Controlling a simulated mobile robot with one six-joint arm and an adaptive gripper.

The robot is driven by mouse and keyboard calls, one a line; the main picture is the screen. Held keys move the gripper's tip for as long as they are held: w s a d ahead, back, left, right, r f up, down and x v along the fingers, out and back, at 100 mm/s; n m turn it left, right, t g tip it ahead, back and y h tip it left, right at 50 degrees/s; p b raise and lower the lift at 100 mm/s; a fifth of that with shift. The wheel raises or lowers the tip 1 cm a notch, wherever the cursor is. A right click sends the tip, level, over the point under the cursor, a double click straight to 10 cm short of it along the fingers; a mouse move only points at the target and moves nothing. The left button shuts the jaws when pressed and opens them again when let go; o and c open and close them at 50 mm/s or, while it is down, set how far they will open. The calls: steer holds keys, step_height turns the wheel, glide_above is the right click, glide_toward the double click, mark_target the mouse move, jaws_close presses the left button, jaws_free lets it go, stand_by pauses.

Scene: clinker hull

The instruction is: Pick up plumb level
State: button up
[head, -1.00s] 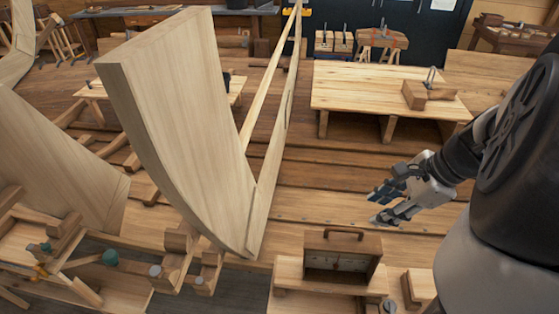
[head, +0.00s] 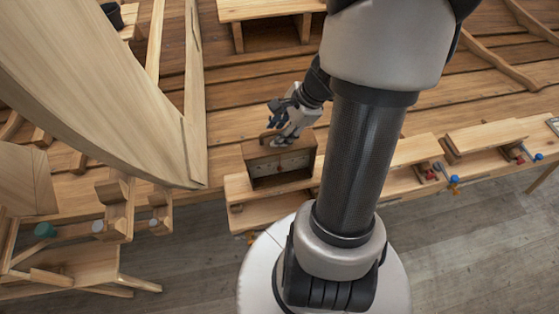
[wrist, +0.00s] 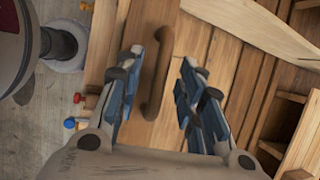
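My gripper (head: 273,125) is just over the box's top in the head view. In the wrist view my gripper (wrist: 161,66) is open, with blue-padded fingers on either side of the handle. A gap shows on both sides, wider on the right. I cannot tell how deep the fingertips reach.
The light wooden ledge (head: 258,213) carries the box. A large curved timber (head: 110,85) rises on the left. A wooden bench (head: 265,10) stands behind. Small clamps with red and blue knobs (head: 453,182) sit to the right. Grey floor (head: 450,245) is open in front.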

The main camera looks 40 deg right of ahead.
steer(key=shift+w+a+f, duration=0.1)
steer(key=shift+f, duration=0.15)
steer(key=shift+c, duration=0.5)
jaws_close()
steer(key=shift+r, duration=0.1)
